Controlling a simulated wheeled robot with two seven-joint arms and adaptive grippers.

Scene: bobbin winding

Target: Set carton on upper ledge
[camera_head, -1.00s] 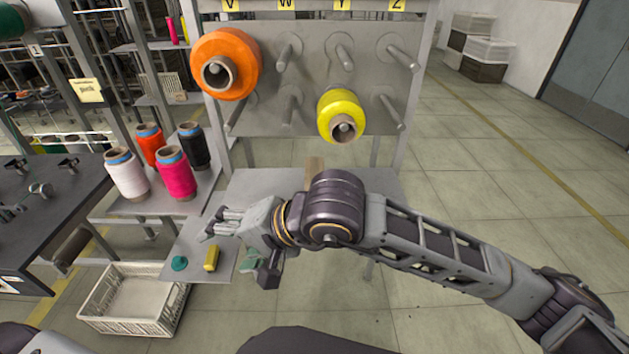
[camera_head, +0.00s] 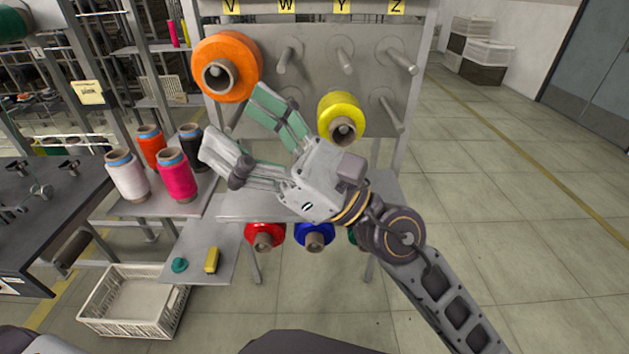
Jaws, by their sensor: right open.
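No carton can be made out now; my right arm and gripper cover part of the rack. A grey ledge (camera_head: 245,208) runs below the peg panel, partly hidden by my right gripper. My right gripper (camera_head: 236,120) is open, with its green-padded fingers spread up and to the left in front of the panel. Nothing shows between its fingers. One fingertip overlaps the lower edge of the orange spool (camera_head: 228,50) in the picture; I cannot tell if they touch. My left gripper is not in view.
A yellow spool (camera_head: 341,112) hangs on the panel near bare pegs. Red (camera_head: 264,232) and blue (camera_head: 314,233) spools hang under the ledge. Several thread cones stand on a side shelf (camera_head: 150,207). A white crate (camera_head: 130,315) is on the floor. Floor at right is clear.

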